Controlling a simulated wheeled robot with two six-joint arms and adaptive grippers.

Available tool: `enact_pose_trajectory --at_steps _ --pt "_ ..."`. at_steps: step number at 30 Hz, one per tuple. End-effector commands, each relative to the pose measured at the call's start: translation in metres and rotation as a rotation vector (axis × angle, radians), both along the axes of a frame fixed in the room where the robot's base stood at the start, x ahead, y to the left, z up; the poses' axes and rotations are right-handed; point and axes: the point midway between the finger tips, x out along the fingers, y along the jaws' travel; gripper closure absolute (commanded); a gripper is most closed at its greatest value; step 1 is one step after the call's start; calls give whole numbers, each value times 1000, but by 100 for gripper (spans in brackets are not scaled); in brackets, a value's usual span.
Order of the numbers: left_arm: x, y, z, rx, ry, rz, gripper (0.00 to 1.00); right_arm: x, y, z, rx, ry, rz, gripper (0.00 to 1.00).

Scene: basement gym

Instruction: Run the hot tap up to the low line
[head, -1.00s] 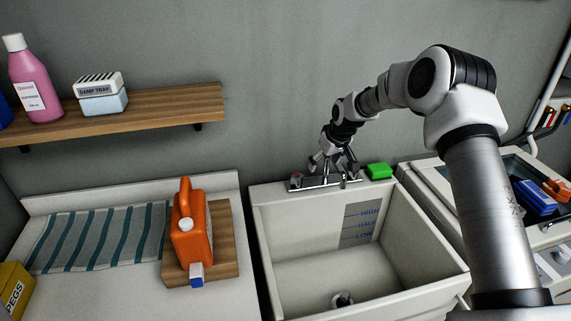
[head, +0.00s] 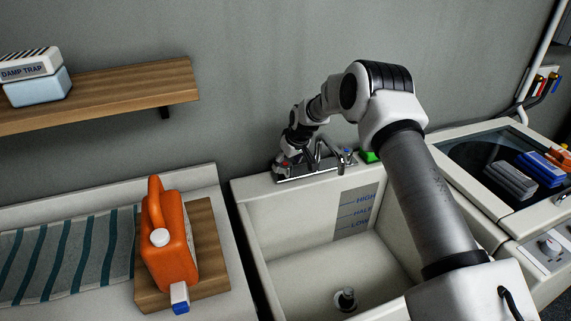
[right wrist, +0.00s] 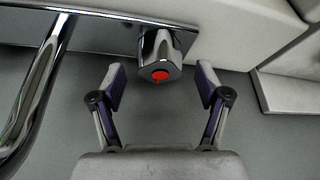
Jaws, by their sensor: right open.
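The hot tap knob (right wrist: 158,48), chrome with a red dot, sits between and just ahead of the open fingers of my right gripper (right wrist: 160,76) in the right wrist view; neither finger touches it. In the head view my right gripper (head: 290,158) is at the left end of the chrome tap fitting (head: 316,169), partly hiding the knob. The spout (head: 319,152) and the blue-marked knob (head: 347,153) stand to its right. The sink (head: 290,227) shows no water. A panel (head: 356,212) on its back wall reads HIGH, HALF and LOW. My left gripper is out of view.
A green block (head: 369,157) sits behind the sink rim, right of the tap. An orange jug (head: 168,240) stands on a wooden board (head: 211,245) at left. A drain fitting (head: 345,299) stands on the sink floor. An open-topped unit (head: 462,221) is at right.

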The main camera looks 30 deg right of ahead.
Motion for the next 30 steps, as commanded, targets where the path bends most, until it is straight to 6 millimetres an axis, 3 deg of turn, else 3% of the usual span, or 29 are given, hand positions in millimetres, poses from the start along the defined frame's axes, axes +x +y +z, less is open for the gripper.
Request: enact_pose_trajectory --at_steps 3,11,16,17,30 --pt "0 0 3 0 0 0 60 5 0 -13 -1 1 1 24" --pt "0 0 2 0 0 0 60 7 0 -17 0 -1 1 24" --pt "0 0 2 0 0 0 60 7 0 -16 0 -1 1 81" --pt "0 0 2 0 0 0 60 7 0 -16 0 0 1 84" --pt "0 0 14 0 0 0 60 6 1 -14 0 2 -48 84"
